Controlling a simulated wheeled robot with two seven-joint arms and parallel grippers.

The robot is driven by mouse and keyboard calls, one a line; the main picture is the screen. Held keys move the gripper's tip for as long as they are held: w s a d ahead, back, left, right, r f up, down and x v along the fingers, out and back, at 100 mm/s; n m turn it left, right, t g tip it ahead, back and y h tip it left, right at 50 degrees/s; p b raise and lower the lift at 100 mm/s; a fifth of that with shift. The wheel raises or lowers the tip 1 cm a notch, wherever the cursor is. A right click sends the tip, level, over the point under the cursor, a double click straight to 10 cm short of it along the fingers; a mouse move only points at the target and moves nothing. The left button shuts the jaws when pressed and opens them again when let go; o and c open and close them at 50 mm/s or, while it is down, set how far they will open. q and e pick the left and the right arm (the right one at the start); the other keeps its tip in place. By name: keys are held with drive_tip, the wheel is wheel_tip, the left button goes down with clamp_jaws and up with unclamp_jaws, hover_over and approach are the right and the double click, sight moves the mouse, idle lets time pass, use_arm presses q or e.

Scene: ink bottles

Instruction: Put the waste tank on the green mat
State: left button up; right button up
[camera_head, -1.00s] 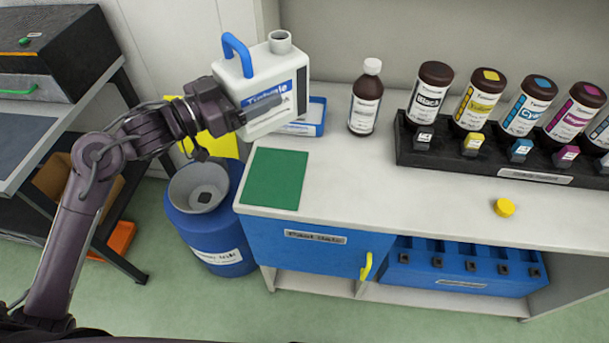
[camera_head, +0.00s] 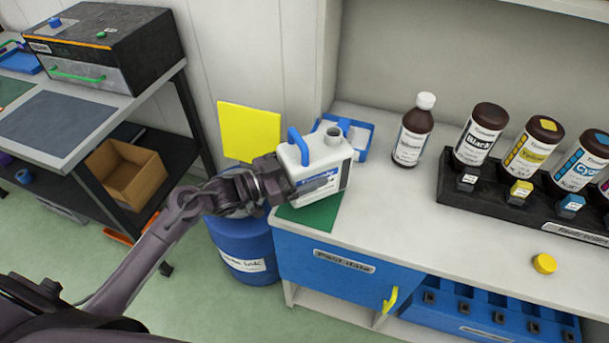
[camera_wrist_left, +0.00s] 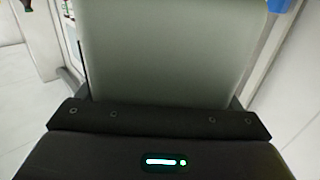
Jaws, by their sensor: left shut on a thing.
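The waste tank (camera_head: 315,158) is a white jug with a blue handle and an open round neck. My left gripper (camera_head: 316,183) is shut on its body from the left and holds it upright. The tank is at the green mat (camera_head: 318,216), covering its back part; the front strip of the mat shows. I cannot tell whether the tank's base touches the mat. In the left wrist view the tank's pale side (camera_wrist_left: 170,50) fills the space between the fingers. My right gripper is not in view.
A blue-rimmed tray (camera_head: 359,137) lies behind the tank. A brown bottle (camera_head: 411,135) stands to the right, then a black rack (camera_head: 520,212) of ink bottles. A yellow cap (camera_head: 544,264) lies near the front edge. A blue drum (camera_head: 243,245) stands left of the counter.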

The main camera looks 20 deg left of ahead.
use_arm(q)
drive_tip(key=shift+f, duration=1.55)
drive_tip(key=o, duration=1.2)
drive_tip(key=shift+f, duration=0.2)
drive_tip(key=shift+r, duration=0.1)
drive_tip(key=shift+s, duration=0.15)
drive_tip(key=b+v, duration=0.1)
drive_tip(key=v, duration=1)
drive_tip(key=shift+s+a, duration=0.25)
drive_tip(key=shift+a, duration=0.05)
